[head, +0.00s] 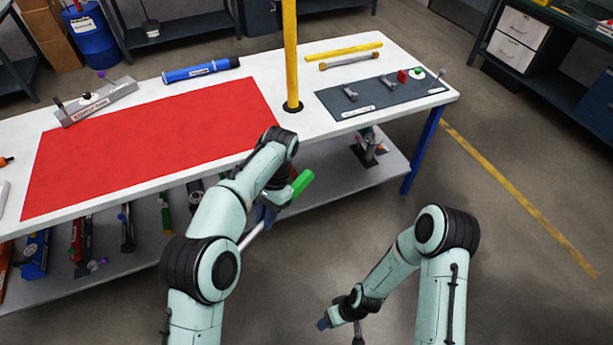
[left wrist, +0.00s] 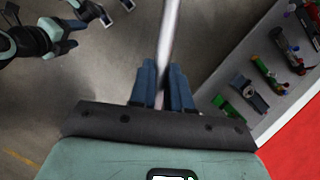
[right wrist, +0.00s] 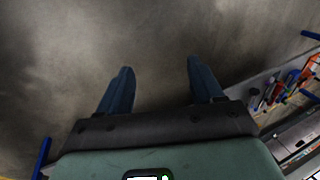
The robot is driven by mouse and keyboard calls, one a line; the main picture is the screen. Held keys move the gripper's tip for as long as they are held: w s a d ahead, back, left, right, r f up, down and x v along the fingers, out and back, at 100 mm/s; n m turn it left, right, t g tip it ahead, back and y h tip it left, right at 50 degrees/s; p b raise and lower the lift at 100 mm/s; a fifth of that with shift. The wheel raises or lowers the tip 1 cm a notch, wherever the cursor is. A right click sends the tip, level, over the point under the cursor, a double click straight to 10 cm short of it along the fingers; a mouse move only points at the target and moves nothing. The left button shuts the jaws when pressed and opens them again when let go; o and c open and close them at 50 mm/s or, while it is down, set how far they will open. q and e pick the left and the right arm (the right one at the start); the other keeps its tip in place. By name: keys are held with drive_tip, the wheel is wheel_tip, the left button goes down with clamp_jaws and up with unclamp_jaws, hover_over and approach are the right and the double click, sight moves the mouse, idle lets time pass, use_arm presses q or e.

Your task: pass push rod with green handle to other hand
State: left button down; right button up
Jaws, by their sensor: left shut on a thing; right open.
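The push rod's green handle (head: 300,184) sticks out to the right of my left gripper (head: 266,215) in the head view. Its thin silver shaft (head: 247,237) slants down and left from there, partly hidden by my left arm. In the left wrist view the shaft (left wrist: 170,40) runs between the two blue fingers, and the left gripper (left wrist: 163,82) is shut on it. My right gripper (head: 340,322) is low at the bottom centre of the head view, apart from the rod. In the right wrist view the right gripper (right wrist: 159,85) has its fingers wide apart with nothing between them.
A white table with a red mat (head: 150,140) stands ahead, its front edge close to my left arm. A yellow post (head: 290,60) rises from it. A dark mat (head: 385,95) holds small parts. The lower shelf (head: 340,175) carries several tools. Floor (head: 520,240) at right is open.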

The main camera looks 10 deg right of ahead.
drive_tip(key=w+r+n+t, duration=0.1)
drive_tip(key=w+r+n, duration=0.5)
drive_tip(key=w, duration=0.4)
drive_tip(key=n+t, duration=0.3)
drive_tip(key=n, duration=1.6)
approach(301, 183)
drive_tip(key=s+a, duration=0.1)
drive_tip(key=s, duration=0.1)
drive_tip(key=shift+y, duration=0.3)
drive_tip(key=x, duration=1.1)
drive_tip(key=shift+w+a+r, duration=0.1)
drive_tip(key=shift+w+a, duration=0.1)
drive_tip(key=shift+a, duration=0.2)
clamp_jaws()
use_arm(q)
drive_tip(key=c, duration=1)
unclamp_jaws()
use_arm(e)
drive_tip(key=shift+r, duration=0.1)
